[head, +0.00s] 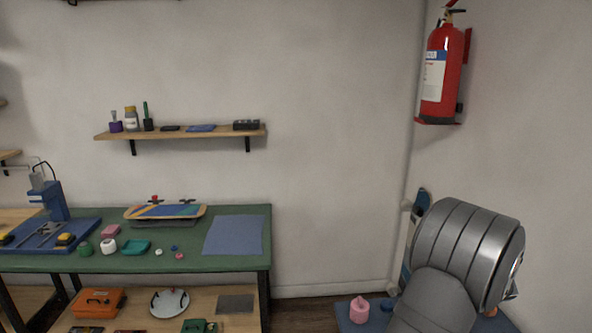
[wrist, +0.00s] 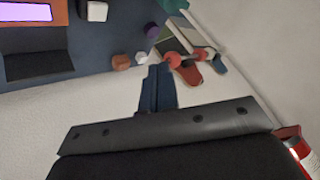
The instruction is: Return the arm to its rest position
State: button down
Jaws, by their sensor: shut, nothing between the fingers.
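Nothing shows between the fingers. They point up the picture, toward a blue surface with small objects on it, and appear apart from these. In the head view my grey arm rises at the lower right, in front of the corner of the room. My fingers cannot be made out there. The arm hides part of a blue-topped surface (head: 345,312) at the bottom right.
A green workbench (head: 190,262) with a skateboard deck (head: 165,211) and small parts stands at the left. A wall shelf (head: 180,134) hangs above it. A red fire extinguisher (head: 440,75) hangs at the upper right. A pink object (head: 359,311) lies near my arm.

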jog(key=s+a+r+n+g, duration=0.3)
jog(key=r+n, duration=0.2)
jog(key=r, duration=0.2)
jog(key=s+a+r+n+g+h, duration=0.1)
jog(key=s+a+r+n+g, duration=0.1)
jog(key=r+n, duration=0.4)
jog(key=shift+s+a+r+g, duration=0.4)
jog(key=shift+s+a+r, duration=0.25)
jog(key=shift+a, duration=0.55)
dwell(0.7)
